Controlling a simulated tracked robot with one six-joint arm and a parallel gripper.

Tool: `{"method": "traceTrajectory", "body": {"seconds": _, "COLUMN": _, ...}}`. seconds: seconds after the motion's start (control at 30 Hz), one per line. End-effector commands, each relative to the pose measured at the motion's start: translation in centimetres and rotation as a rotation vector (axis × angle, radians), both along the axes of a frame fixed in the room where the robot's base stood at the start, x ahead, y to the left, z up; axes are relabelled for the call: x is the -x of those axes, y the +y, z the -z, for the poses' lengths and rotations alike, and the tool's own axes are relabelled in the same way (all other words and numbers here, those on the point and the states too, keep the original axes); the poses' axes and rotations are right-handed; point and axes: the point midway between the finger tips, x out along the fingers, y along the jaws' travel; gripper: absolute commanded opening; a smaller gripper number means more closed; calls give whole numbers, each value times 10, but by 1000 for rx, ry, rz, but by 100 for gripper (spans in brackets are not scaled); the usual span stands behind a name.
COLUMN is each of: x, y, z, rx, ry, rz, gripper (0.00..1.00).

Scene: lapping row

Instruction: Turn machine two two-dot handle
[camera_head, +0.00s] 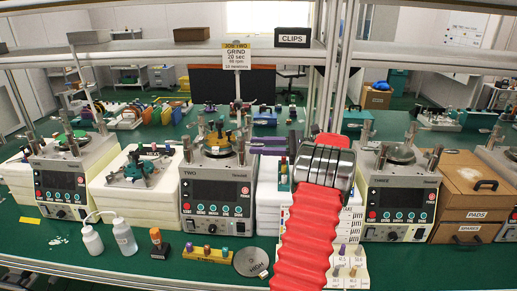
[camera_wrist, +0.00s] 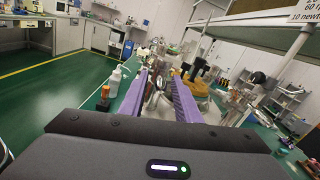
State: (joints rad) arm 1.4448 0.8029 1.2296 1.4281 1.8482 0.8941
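Machine two (camera_head: 217,190), a white unit labelled TWO with a dark control panel, stands left of centre in the head view. On its top are a round plate and yellow-brown parts (camera_head: 217,133) with upright posts; the yellow-brown parts also show in the wrist view (camera_wrist: 196,84). I cannot make out dots on any handle. My gripper (camera_head: 251,146) has two purple fingers pointing left at the right side of machine two's top. In the wrist view my gripper (camera_wrist: 160,76) is open, with metal machine parts beyond the gap; contact cannot be told.
A yellow stand (camera_head: 207,254) and a round metal disc (camera_head: 251,262) lie nearby. Machine three (camera_head: 398,205) is to the right. A shelf rail with a job card (camera_head: 237,57) crosses above.

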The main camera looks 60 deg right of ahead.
Motion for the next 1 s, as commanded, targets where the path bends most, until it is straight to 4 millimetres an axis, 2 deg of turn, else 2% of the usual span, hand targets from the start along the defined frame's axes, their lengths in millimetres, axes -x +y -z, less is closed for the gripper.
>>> {"method": "traceTrajectory", "body": {"seconds": 0.27, "x": -2, "y": 1, "z": -1, "rx": 1, "ry": -1, "rz": -1, "gripper": 32}}
{"method": "traceTrajectory", "body": {"seconds": 0.47, "x": -2, "y": 1, "z": -12, "rx": 3, "ry": -1, "rz": -1, "gripper": 32}}
{"method": "traceTrajectory", "body": {"seconds": 0.9, "x": 0, "y": 1, "z": -81, "rx": 3, "ry": -1, "rz": -3, "gripper": 32}}
{"method": "traceTrajectory", "body": {"seconds": 1.0, "x": 1, "y": 1, "z": -91, "rx": 2, "ry": 0, "rz": -3, "gripper": 32}}
